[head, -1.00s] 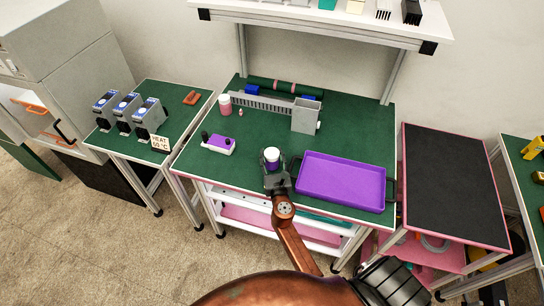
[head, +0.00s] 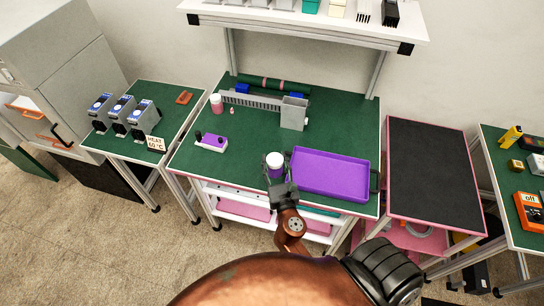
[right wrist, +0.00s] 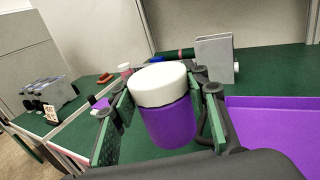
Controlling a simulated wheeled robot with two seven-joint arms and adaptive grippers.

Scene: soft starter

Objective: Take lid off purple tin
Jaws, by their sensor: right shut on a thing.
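The purple tin (right wrist: 168,124) with its white lid (right wrist: 158,84) stands between the fingers of my right gripper (right wrist: 160,115) in the right wrist view. The lid is on the tin. In the head view the tin's white lid (head: 275,158) shows just left of the purple tray, near the front edge of the green bench. My right gripper (head: 276,172) is shut on the tin's purple body, below the lid. Whether the tin touches the bench is hard to tell. My left gripper is not in view.
A purple tray (head: 329,174) lies right of the tin. A small purple-and-white device (head: 211,143), a pink jar (head: 216,104) and a grey box (head: 293,113) stand further back. A black-topped cart (head: 432,167) is at the right. Green bench top behind the tin is clear.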

